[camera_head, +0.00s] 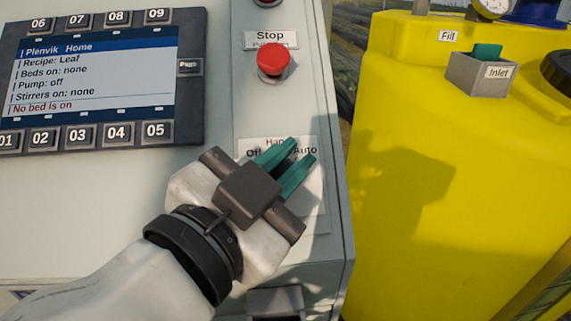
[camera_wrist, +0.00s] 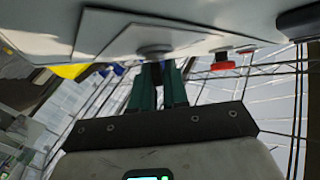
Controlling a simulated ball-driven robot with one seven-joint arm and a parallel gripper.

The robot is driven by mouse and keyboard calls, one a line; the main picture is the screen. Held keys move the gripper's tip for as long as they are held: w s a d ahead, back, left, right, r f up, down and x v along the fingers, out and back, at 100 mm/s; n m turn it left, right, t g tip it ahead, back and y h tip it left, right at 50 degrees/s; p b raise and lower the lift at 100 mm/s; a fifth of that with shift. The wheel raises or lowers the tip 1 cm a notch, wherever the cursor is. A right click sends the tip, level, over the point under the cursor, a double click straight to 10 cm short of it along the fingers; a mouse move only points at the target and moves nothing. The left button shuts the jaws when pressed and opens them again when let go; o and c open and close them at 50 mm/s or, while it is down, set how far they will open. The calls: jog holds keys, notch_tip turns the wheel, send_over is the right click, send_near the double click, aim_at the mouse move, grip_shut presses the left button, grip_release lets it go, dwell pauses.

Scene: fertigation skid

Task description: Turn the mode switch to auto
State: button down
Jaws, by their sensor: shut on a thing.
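The mode switch is mostly hidden behind my gripper (camera_head: 302,151) in the head view. Its white label plate (camera_head: 319,195) shows "Off" at the left, "Auto" at the right and part of a word, "Han", at the top. In the wrist view the switch's round grey base (camera_wrist: 155,50) sits on the panel, just beyond my gripper's green fingertips (camera_wrist: 158,66). The fingers are close together, shut on the switch's knob, which is largely covered. Which way the knob points cannot be told.
A red Stop button (camera_head: 273,61) sits on the panel above the switch. A screen with numbered keys (camera_head: 95,75) is at the left. A yellow tank (camera_head: 450,190) with an inlet box (camera_head: 478,77) stands to the right, past the cabinet edge.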

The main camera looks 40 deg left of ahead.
jog(key=c, duration=1.2)
grip_release()
jog(key=b+v, duration=0.1)
jog(key=v, duration=0.9)
jog(key=shift+s+b, duration=0.3)
jog(key=shift+s, duration=0.05)
